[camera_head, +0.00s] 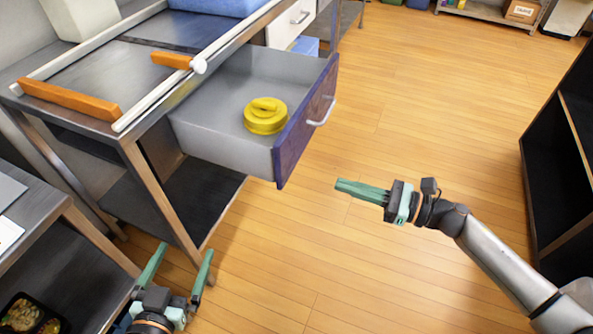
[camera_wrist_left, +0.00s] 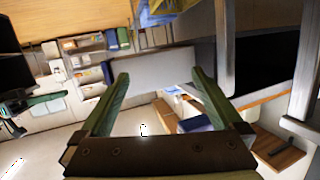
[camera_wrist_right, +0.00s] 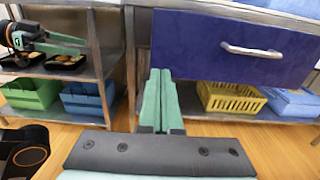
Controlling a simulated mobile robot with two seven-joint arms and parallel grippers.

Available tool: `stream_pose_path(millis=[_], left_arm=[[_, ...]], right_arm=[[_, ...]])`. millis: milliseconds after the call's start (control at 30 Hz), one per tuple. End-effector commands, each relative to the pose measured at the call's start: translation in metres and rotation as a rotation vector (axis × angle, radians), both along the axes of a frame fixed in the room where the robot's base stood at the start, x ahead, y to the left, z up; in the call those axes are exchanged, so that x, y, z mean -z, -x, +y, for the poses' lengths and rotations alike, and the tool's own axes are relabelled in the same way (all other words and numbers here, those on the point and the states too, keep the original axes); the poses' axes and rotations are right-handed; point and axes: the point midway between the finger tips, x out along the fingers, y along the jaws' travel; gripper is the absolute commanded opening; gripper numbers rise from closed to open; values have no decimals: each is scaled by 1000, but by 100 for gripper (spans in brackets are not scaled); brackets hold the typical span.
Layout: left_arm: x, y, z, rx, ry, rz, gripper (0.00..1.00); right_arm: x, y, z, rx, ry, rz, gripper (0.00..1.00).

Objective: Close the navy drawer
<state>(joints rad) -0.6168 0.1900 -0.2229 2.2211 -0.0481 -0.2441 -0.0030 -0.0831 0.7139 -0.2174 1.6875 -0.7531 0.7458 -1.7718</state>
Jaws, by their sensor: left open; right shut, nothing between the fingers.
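The navy drawer (camera_head: 305,125) is pulled out from the steel table, and a yellow round object (camera_head: 266,116) lies in it. Its navy front with a silver handle (camera_head: 321,112) faces right in the head view. In the right wrist view the navy front (camera_wrist_right: 190,45) and handle (camera_wrist_right: 252,50) show flat ahead. My right gripper (camera_head: 340,185) is shut and empty, apart from the drawer, to the right of and below its front. It also shows in the right wrist view (camera_wrist_right: 160,75). My left gripper (camera_head: 184,250) is open and empty, low by the table leg; its fingers frame nothing in the left wrist view (camera_wrist_left: 157,85).
The steel table (camera_head: 135,135) carries rails and orange bars. A lower shelf bench (camera_head: 50,200) with food trays stands at the left. A dark shelf (camera_head: 560,150) stands at the right. The wooden floor between is clear. A yellow basket (camera_wrist_right: 230,97) sits under the drawer.

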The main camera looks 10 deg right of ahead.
Motion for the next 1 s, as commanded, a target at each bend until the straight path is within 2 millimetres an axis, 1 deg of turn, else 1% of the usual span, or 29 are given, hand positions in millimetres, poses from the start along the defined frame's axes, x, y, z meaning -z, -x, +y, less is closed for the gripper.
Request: stream_pose_path(millis=[33, 300, 500, 700, 1000], left_arm=[[2, 1, 0, -1, 1, 8, 100], [13, 5, 0, -5, 0, 55, 100], [19, 6, 1, -7, -1, 80, 100], [20, 7, 1, -7, -1, 85, 100], [21, 7, 1, -7, -1, 88, 100]], right_arm=[[-2, -7, 9, -1, -4, -3, 0], [-2, -39, 58, 0, -6, 0, 0], [-1, -56, 82, 2, -5, 2, 0], [0, -62, 92, 2, -4, 3, 0], [0, -63, 92, 3, -4, 4, 0]])
